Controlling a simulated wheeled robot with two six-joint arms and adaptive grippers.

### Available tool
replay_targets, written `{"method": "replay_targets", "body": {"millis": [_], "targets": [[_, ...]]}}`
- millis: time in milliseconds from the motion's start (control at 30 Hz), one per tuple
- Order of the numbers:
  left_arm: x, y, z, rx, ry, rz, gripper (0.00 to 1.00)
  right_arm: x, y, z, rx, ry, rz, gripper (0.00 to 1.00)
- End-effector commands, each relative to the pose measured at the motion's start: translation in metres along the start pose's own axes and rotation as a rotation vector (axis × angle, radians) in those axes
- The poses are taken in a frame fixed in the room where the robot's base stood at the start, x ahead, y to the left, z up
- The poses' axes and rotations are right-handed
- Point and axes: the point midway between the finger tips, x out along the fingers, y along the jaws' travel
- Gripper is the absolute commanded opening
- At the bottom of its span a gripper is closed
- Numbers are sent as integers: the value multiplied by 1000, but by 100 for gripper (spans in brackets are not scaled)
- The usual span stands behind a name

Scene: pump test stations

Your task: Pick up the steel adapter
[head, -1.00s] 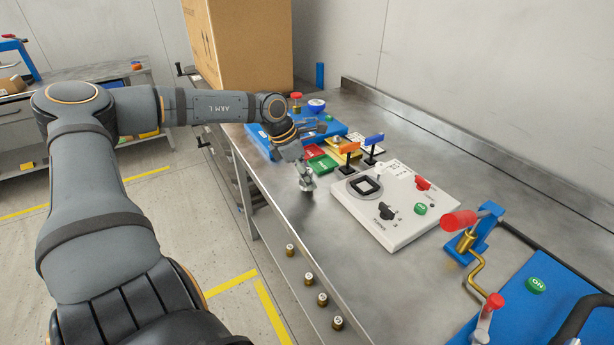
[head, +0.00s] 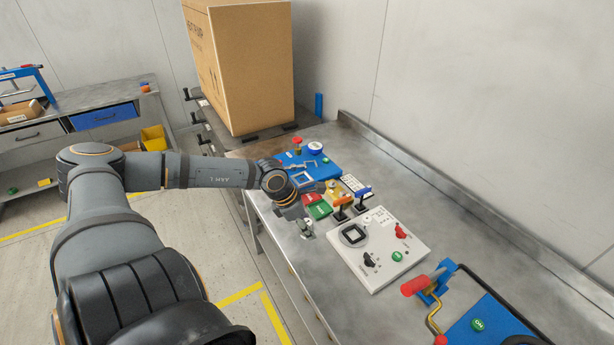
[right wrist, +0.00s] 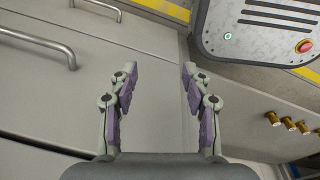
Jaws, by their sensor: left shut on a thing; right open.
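The steel adapter (head: 308,234) is a small silvery piece at the left part of the steel bench top, near its front edge. My left gripper (head: 305,224) points down and is shut on it; the fingers hide much of the piece. The adapter is at or just above the bench surface; I cannot tell which. My right gripper (right wrist: 158,78) shows in the right wrist view, open and empty, in front of grey drawer fronts.
A pale control panel (head: 380,250) with a black square socket lies right of the left gripper. A large cardboard box (head: 245,65) stands farther back. Bare bench lies front right of the adapter.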

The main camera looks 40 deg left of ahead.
Motion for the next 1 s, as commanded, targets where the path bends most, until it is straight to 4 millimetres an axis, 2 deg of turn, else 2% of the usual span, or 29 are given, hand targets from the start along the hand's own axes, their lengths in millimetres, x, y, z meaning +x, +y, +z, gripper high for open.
{"method": "replay_targets", "body": {"millis": [33,200,333,500,667,767,1000], "targets": [[-15,-10,4,1,3,-4,0,-24,2,-2,0,0,0,49],[-25,-36,3,2,2,-3,0,-53,3,-5,0,0,-1,49],[-30,-52,2,0,1,-3,0,-66,3,-7,1,0,-2,49],[-32,-63,1,-1,0,-1,0,-74,3,-7,2,0,-4,49],[-31,-65,0,1,-1,1,0,-73,2,-7,2,0,-4,49],[-23,-65,-4,0,-1,1,0,-65,2,-6,2,0,-4,49],[27,-65,-24,0,0,0,0,-11,-2,-1,2,0,-4,49]]}}
